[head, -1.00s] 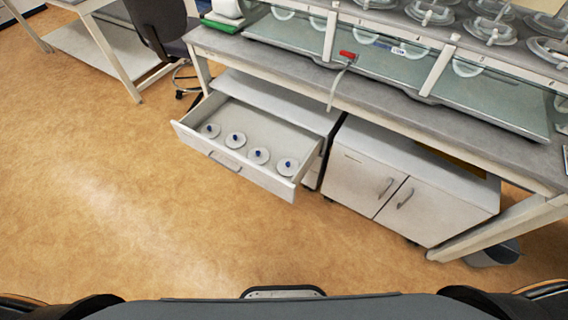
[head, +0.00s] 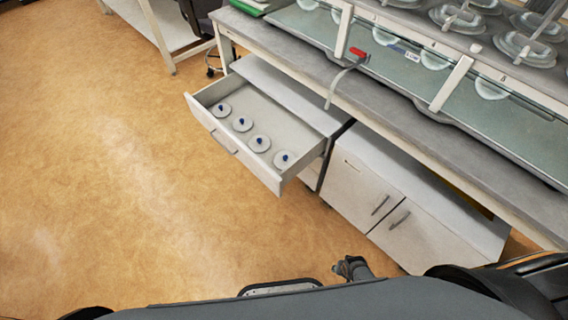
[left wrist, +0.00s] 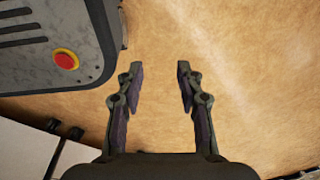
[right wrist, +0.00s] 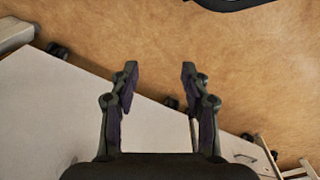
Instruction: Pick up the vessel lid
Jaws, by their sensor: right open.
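Several round, pale vessel lids with dark blue knobs lie in a row in an open white drawer (head: 232,151) in the head view. The nearest lid (head: 283,160) is at the drawer's front right corner; another lid (head: 222,110) is at its far left end. My right gripper (head: 352,266) shows small at the bottom of the head view, well apart from the drawer. In the right wrist view my right gripper (right wrist: 160,72) is open and empty. In the left wrist view my left gripper (left wrist: 155,70) is open and empty over the floor. No lid shows in either wrist view.
A grey workbench (head: 290,50) with glass-fronted vessel baths runs above the drawer. A white two-door cabinet (head: 372,188) stands right of the drawer. The brown floor (head: 110,200) to the left is clear.

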